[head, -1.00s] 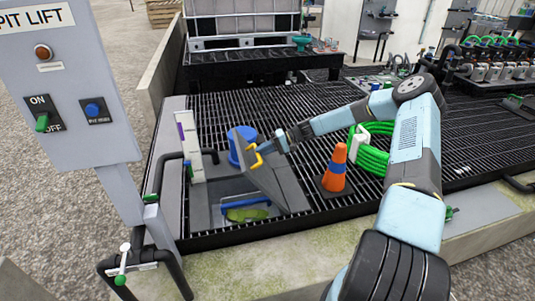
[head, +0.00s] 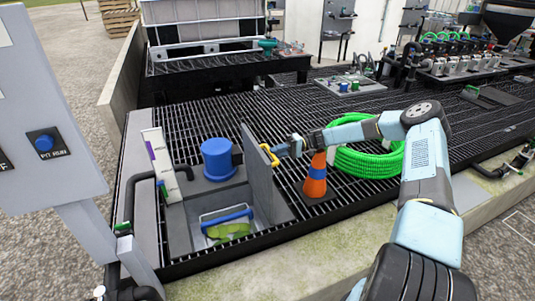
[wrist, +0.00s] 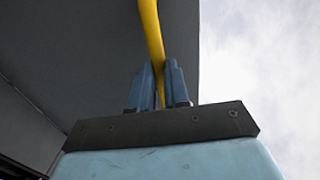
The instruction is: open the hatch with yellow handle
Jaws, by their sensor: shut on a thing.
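The grey hatch (head: 261,178) stands about upright on the right side of a recess in the grated platform. Its yellow handle (head: 268,154) is on the face toward the upper right. My gripper (head: 283,151) is shut on the yellow handle. In the wrist view, the blue fingers of my gripper (wrist: 159,85) close around the yellow handle (wrist: 152,40), with the dark hatch panel (wrist: 75,50) behind. Inside the recess I see a blue bar (head: 227,217) and a yellow-green object (head: 229,231).
A blue cylinder (head: 217,160) stands behind the recess. An orange cone (head: 315,178) with a blue band and a coiled green hose (head: 362,163) are right of the hatch, close to my arm. A grey control panel (head: 35,120) stands at the left.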

